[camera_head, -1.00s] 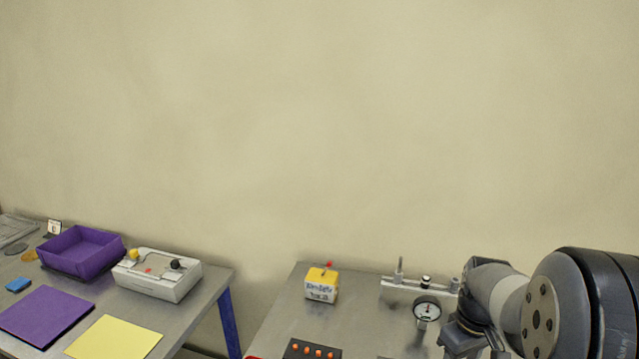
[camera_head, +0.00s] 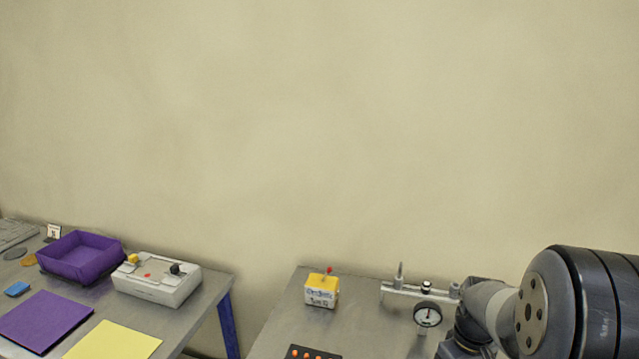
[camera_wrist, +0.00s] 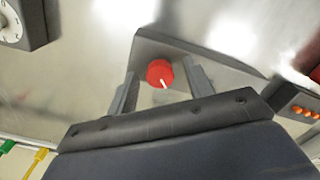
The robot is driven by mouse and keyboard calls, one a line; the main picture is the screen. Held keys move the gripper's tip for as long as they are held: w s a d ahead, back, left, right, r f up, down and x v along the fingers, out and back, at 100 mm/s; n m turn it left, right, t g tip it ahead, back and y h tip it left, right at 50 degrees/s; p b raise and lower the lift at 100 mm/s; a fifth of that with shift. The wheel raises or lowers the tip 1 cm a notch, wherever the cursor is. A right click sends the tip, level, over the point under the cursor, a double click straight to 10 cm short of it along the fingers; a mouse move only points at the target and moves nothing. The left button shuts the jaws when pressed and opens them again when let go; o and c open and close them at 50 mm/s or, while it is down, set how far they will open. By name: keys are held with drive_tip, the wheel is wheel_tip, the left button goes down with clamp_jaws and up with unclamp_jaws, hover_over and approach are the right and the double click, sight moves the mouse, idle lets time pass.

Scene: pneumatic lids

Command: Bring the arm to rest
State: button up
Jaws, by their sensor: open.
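My gripper (camera_wrist: 161,86) is open in the wrist view, its two fingers apart. A round red knob (camera_wrist: 159,72) with a white mark shows between the fingers; I cannot tell how far beyond them it lies. Nothing is seen held. In the head view my arm fills the lower right corner, and my gripper is out of the picture there.
The right table (camera_head: 283,324) bears a yellow-and-white box (camera_head: 321,290), a silver manifold with a gauge (camera_head: 427,315) and a panel of orange buttons (camera_head: 310,352). The left table (camera_head: 205,308) bears a purple tray (camera_head: 80,257), a white console (camera_head: 157,279) and flat mats.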

drive_tip(key=m, duration=0.4)
drive_tip(key=shift+r+m, duration=0.2)
drive_tip(key=shift+m, duration=0.2)
drive_tip(key=m, duration=0.3)
drive_tip(key=shift+m, duration=0.4)
drive_tip(key=m, duration=0.4)
drive_tip(key=shift+m+p, duration=0.35)
drive_tip(key=shift+m, duration=0.05)
drive_tip(key=m, duration=0.4)
drive_tip(key=shift+r, duration=1.05)
